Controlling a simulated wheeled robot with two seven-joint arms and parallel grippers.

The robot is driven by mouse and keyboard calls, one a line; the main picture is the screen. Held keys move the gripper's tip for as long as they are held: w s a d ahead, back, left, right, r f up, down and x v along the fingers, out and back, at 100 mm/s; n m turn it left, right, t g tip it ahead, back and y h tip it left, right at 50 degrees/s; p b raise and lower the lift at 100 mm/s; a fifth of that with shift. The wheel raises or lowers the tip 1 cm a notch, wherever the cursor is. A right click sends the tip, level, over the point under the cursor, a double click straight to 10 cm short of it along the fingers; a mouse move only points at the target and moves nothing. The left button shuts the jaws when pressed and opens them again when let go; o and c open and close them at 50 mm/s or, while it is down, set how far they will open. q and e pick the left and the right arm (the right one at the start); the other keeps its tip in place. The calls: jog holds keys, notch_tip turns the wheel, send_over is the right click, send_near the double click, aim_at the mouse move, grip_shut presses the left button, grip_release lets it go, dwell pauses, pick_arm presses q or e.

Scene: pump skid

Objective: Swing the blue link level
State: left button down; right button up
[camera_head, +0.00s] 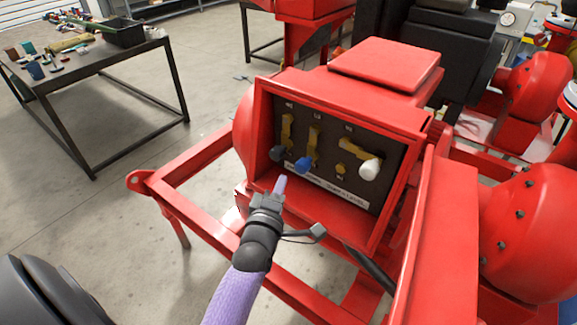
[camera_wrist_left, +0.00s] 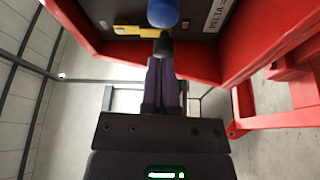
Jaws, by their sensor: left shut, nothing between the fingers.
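The blue link has a yellow bar (camera_head: 313,143) and a blue knob (camera_head: 304,164). It hangs down on the dark panel in the red housing. The blue knob also shows at the top of the left wrist view (camera_wrist_left: 163,13). My left gripper (camera_head: 281,184) is shut and empty, just below the panel's knobs and to the left of the blue knob. In the left wrist view its fingers (camera_wrist_left: 162,85) point toward the dark grey knob (camera_wrist_left: 163,46), with the blue knob beyond. I cannot tell whether they touch the grey knob. My right gripper is not in view.
A grey-knobbed link (camera_head: 286,130) hangs left of the blue one. A white-knobbed link (camera_head: 369,168) lies roughly level at the right. A label strip (camera_head: 341,191) runs below them. The red housing's rim (camera_head: 318,222) frames the panel. A table with tools (camera_head: 95,72) stands far left.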

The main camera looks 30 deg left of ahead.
pick_arm(q)
jog(key=b+x, duration=0.1)
jog(key=x, duration=0.5)
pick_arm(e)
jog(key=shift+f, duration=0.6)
